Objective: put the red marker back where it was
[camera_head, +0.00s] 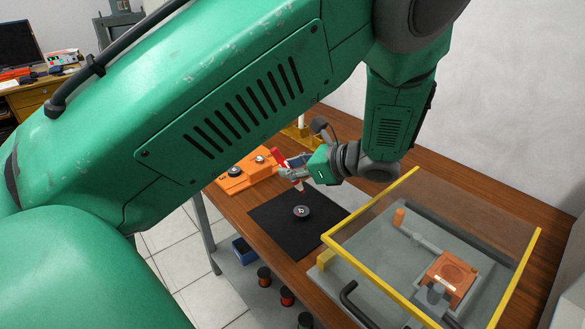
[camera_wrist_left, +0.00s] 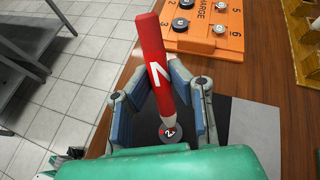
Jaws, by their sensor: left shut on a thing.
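The red marker (camera_wrist_left: 159,65) with a white letter N is held between the blue-padded fingers of my left gripper (camera_wrist_left: 170,95). In the head view the red marker (camera_head: 278,157) shows at the tips of my left gripper (camera_head: 293,171), above the black mat (camera_head: 270,222). A round dark disc numbered 2 (camera_wrist_left: 171,133) lies below the marker's lower end in the wrist view; I cannot tell if they touch. The disc (camera_head: 301,212) lies on the mat in the head view. My right gripper is not in view.
An orange numbered tray (camera_wrist_left: 204,42) with several round pieces lies behind the mat. A yellow-framed clear cover (camera_head: 380,228) stands over a grey apparatus at right. Several spools (camera_head: 264,276) and a blue bin (camera_head: 243,250) sit beyond the table's left edge.

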